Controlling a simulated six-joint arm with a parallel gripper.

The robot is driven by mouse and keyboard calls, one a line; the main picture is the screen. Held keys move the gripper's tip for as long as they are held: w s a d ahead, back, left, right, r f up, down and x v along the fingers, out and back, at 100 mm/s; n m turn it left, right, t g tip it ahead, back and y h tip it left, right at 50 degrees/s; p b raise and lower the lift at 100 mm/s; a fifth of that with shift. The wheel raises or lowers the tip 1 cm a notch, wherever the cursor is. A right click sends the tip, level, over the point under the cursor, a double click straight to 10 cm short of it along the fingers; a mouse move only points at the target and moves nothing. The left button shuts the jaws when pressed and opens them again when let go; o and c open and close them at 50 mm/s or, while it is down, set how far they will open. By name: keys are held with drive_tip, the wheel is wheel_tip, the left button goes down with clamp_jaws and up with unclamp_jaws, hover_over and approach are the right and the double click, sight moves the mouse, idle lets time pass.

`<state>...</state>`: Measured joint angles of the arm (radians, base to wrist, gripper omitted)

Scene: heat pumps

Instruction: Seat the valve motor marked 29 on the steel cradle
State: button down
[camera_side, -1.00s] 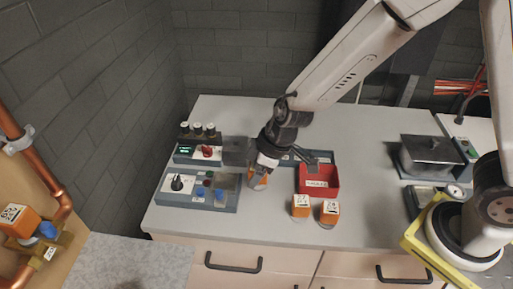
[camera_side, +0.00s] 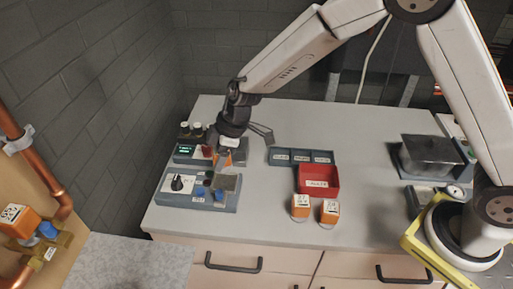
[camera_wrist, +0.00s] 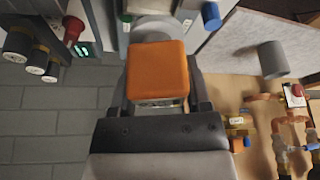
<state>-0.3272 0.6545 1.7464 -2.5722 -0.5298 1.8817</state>
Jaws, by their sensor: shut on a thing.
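My gripper (camera_side: 223,158) is shut on an orange valve motor (camera_side: 230,157) above the left side of the bench. In the wrist view the motor (camera_wrist: 158,72) sits between the two fingers, its orange cover towards the camera. Its number cannot be read. A grey steel piece (camera_side: 231,182), which looks like the cradle, is at the right end of the lower control box, just below and in front of the gripper. The motor appears above and behind it; whether they touch cannot be told.
Two orange motors (camera_side: 300,201) (camera_side: 329,207) stand at the bench front, by a red tray (camera_side: 318,181). Another orange motor (camera_side: 14,219) is on pipework at left. The lower control box (camera_side: 185,190) has a knob and buttons. The bench middle is clear.

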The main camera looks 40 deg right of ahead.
drive_tip(key=shift+f, duration=0.15)
drive_tip(key=shift+f, duration=1.9)
drive_tip(key=shift+f, duration=0.75)
idle(1.4)
unclamp_jaws()
drive_tip(key=shift+r, duration=0.1)
drive_tip(key=shift+v, duration=3.8)
drive_tip(key=shift+r, duration=0.1)
